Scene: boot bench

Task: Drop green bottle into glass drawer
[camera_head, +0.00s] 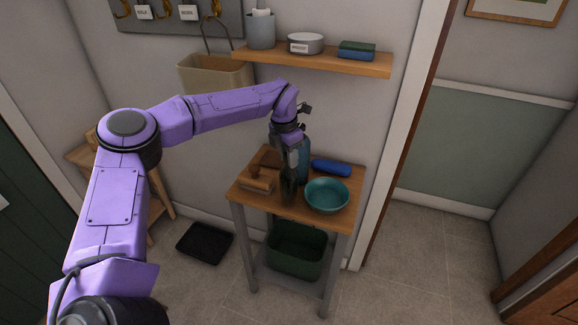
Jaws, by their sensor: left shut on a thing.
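My left gripper (290,158) reaches down over the small wooden bench and is shut on a dark green bottle (289,186). The bottle is upright below the fingers, its upper part hidden by the gripper. I cannot tell whether its base touches the bench top. A blue bottle (305,160) stands just behind and to the right of the gripper. No glass drawer can be made out in this view. My right gripper is not in view.
On the bench top (238,193) are a teal bowl (327,195), a blue roll (331,168) and wooden brushes (259,184). A green bin (296,252) sits below. A shelf (372,66) and a beige basket (214,75) hang above. A black tray (205,243) lies on the floor.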

